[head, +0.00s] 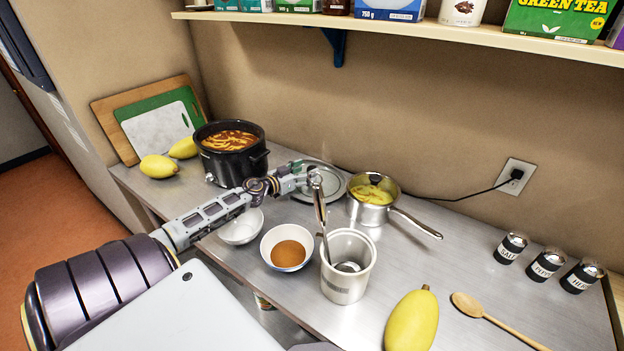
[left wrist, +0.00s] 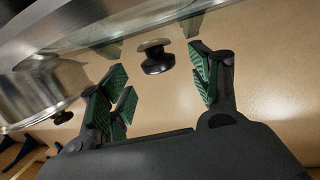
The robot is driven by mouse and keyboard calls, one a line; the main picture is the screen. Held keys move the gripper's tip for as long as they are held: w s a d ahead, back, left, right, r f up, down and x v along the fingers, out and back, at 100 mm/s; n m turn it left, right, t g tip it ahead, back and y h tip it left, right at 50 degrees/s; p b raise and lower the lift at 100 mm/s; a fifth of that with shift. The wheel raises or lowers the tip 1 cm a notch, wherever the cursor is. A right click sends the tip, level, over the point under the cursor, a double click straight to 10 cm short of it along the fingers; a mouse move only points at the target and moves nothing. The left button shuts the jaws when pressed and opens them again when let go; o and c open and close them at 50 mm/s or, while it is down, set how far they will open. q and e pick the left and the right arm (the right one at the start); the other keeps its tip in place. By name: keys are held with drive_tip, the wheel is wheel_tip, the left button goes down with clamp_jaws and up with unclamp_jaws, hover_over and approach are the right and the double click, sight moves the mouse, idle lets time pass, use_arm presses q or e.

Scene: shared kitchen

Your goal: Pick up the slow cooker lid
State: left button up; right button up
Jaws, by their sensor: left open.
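The slow cooker lid (head: 334,186), a clear disc with a metal rim, lies on the counter between the slow cooker and the saucepan. In the left wrist view its black knob (left wrist: 157,58) shows under the glass (left wrist: 110,38) in what looks like an upside-down picture. My left gripper (head: 300,174) is over the lid, partly hiding it in the head view. Its green-padded fingers (left wrist: 162,84) are open, with the knob in line with the gap just past the tips, not held. The black slow cooker (head: 218,162) stands uncovered, full of food. My right gripper is not in view.
A pale crock (head: 345,280) with upright utensils stands in front of the lid, their handles near my gripper. The saucepan (head: 371,208) is close right of the lid.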

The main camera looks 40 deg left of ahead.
use_arm(q)
drive_tip(key=shift+w+d+f, duration=0.1)
drive_tip(key=shift+w+f, duration=0.05)
drive_tip(key=shift+w, duration=0.75)
clamp_jaws()
